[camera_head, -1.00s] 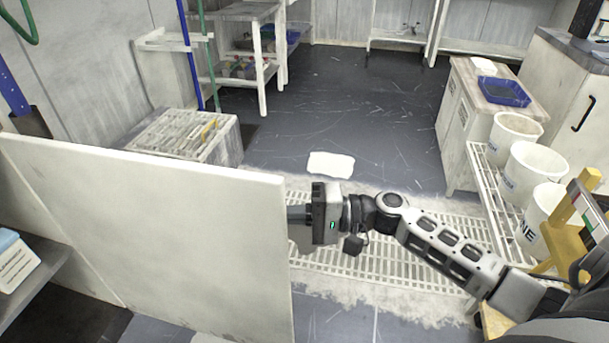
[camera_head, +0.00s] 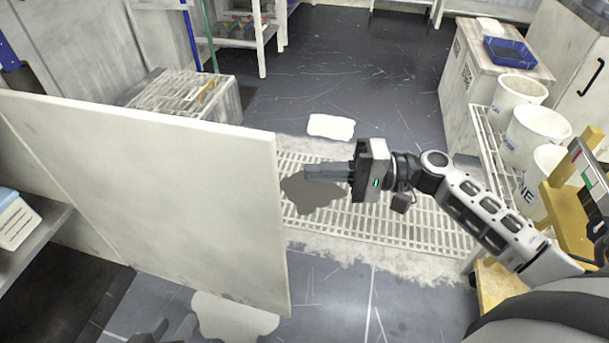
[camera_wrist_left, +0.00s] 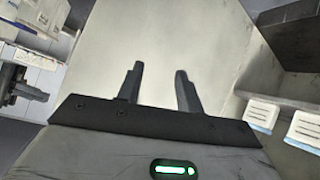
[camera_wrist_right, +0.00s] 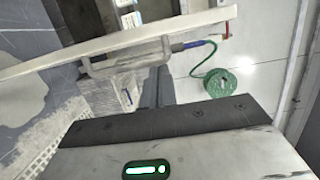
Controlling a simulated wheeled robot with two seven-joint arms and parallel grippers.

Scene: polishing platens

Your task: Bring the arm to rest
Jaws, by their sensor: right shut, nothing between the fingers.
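My right arm reaches in from the right. Its right gripper (camera_head: 308,172) points left over the floor grating, just right of the upright white panel's (camera_head: 150,190) edge in the picture. Its fingers are together and empty; they also show in the right wrist view (camera_wrist_right: 158,86), below the panel's edge (camera_wrist_right: 110,42). My left gripper (camera_head: 172,332) shows only as dark tips at the bottom edge of the head view. In the left wrist view my left gripper (camera_wrist_left: 158,85) has its fingers apart with nothing between them, against a pale surface.
White buckets (camera_head: 535,133) stand on a rack at the right, beside a yellow stand (camera_head: 562,205). A cabinet with a blue tray (camera_head: 508,52) is behind them. A slatted crate (camera_head: 180,93) is beyond the panel. A green hose coil (camera_wrist_right: 215,90) shows in the right wrist view. The dark floor behind is open.

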